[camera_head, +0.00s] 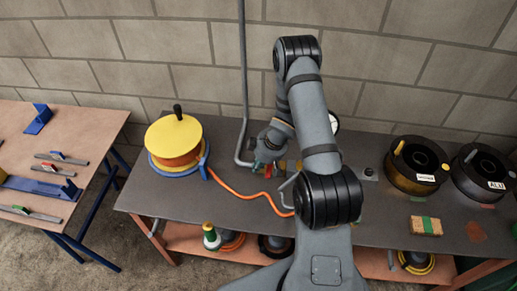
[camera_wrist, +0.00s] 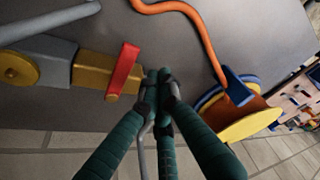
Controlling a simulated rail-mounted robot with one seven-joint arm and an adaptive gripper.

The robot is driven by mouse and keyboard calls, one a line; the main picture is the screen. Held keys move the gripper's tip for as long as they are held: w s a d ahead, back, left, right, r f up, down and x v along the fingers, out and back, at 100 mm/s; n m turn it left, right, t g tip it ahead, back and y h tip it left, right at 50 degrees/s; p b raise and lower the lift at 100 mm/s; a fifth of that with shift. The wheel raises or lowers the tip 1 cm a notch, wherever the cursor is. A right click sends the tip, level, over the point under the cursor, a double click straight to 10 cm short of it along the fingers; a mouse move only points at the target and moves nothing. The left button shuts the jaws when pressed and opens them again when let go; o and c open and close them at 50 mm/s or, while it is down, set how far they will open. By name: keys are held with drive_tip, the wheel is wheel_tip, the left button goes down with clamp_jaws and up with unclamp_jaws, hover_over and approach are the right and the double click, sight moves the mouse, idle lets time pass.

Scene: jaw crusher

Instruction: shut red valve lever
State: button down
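The red valve lever (camera_wrist: 123,70) stands across the end of a brass valve body (camera_wrist: 92,72) in the wrist view. The body joins a grey fitting at the left. In the head view a small red patch of the lever (camera_head: 268,171) shows beside my wrist. My gripper (camera_wrist: 159,78) has dark green fingers that meet at the tips. It looks shut, with nothing seen between the tips. The tips are just right of the lever in the wrist view, with a small gap. My arm hides most of the valve in the head view.
An orange hose (camera_head: 239,191) runs from the yellow-topped reel (camera_head: 174,139) across the grey bench (camera_head: 200,200). A grey pipe (camera_head: 244,80) rises along the wall behind. Dark spools (camera_head: 416,160) stand on the right. A table with tools (camera_head: 75,140) is at the left.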

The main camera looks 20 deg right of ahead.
wheel_tip(320, 180, up, 9)
drive_tip(key=d+p, duration=0.1)
drive_tip(key=p, duration=0.2)
drive_tip(key=shift+s+r, duration=0.2)
drive_tip(key=shift+s, duration=0.25)
drive_tip(key=shift+d, duration=0.15)
drive_tip(key=shift+s+d+f+b, duration=0.15)
drive_tip(key=shift+f+b, duration=0.75)
drive_tip(key=shift+f, duration=1.5)
drive_tip(key=shift+s+d+f+b, duration=0.15)
drive_tip(key=shift+f+b, duration=0.75)
drive_tip(key=shift+f, duration=1.45)
drive_tip(key=shift+w+a, duration=0.1)
drive_tip(key=shift+w, duration=0.05)
